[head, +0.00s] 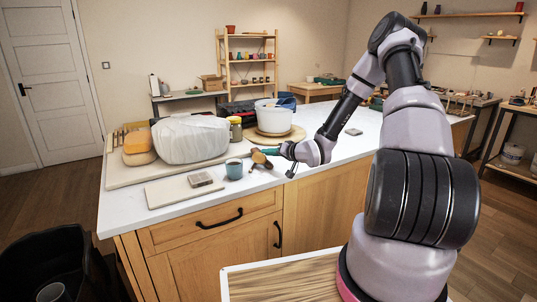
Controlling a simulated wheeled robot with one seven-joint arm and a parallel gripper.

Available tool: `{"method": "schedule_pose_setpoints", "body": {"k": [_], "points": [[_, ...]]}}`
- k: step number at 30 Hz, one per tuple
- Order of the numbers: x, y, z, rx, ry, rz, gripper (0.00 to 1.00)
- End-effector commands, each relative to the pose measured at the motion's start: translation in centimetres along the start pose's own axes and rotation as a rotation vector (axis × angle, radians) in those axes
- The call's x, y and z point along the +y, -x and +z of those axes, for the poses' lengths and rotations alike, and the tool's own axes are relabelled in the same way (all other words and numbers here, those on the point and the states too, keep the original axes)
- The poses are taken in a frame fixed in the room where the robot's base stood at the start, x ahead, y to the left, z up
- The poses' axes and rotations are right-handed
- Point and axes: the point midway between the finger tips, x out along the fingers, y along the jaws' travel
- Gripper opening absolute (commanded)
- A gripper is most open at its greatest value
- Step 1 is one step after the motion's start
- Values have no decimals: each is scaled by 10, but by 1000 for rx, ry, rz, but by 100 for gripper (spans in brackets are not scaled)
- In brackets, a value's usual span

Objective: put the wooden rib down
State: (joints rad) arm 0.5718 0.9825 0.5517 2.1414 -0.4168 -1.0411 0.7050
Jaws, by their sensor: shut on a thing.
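The wooden rib (260,158) is a small brown piece at the front edge of the white counter (295,180). My gripper (272,152) reaches in from the right and is shut on it. The rib is small in this view, and the fingers partly hide it. I cannot tell whether it touches the counter or hangs just above it.
A blue-grey cup (234,170) stands just left of the rib. A pale board (168,193) with a small block (200,179) lies further left.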

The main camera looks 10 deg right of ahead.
Motion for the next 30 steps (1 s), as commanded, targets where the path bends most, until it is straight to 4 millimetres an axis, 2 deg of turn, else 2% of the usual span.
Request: {"method": "schedule_pose_setpoints", "body": {"k": [11,12,13,14,25,30], "points": [[4,-2,4,0,0,0,0],[4,-2,4,0,0,0,24],[4,-2,4,0,0,0,35],[4,-2,4,0,0,0,42],[1,-1,1,1,2,0,42],[3,24,2,1,-1,3,42]]}}
